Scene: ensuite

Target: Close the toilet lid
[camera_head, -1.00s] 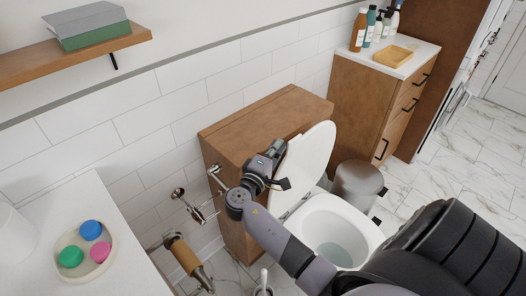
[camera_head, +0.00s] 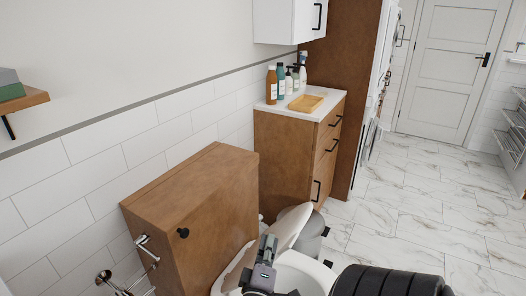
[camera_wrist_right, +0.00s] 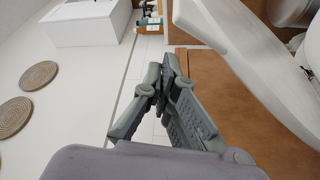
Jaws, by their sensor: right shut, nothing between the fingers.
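The white toilet lid (camera_head: 289,226) is raised and tilted, seen nearly edge-on above the open bowl (camera_head: 308,270). A pale curved edge, likely the lid (camera_wrist_right: 235,50), crosses the right of the wrist view. My right gripper (camera_head: 268,242) is shut and empty, beside the lid on its cistern side. The fingertips (camera_wrist_right: 165,66) meet in the wrist view, left of the pale edge with a gap in the picture. I cannot tell whether the gripper touches the lid elsewhere. The lower bowl is cut off by the frame. My left gripper is not in view.
The wooden cistern box (camera_head: 200,205) stands against the tiled wall. A grey bin (camera_head: 308,232) is partly hidden behind the lid. Marble floor (camera_head: 420,220) lies clear at right.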

